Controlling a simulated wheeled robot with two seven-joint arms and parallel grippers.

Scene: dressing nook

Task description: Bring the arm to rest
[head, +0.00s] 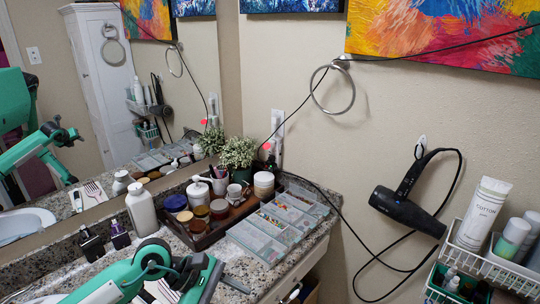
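One of my teal arms reaches up from the bottom left in the head view. Its bent links (150,258) are in front of the counter's front part. The end of this arm runs down to the bottom edge, and no fingers show clearly there. The mirror (165,100) reflects a teal arm with a dark gripper at its end, too small to tell whether its fingers are open or which arm it is. My other arm does not show directly.
A speckled counter (260,275) holds a dark tray of jars (220,210), a clear compartment box (280,222), a white bottle (141,208) and two small dark bottles (92,243). A hair dryer (405,210) hangs on the wall, its cord looping down. Wire baskets (500,268) hang at right.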

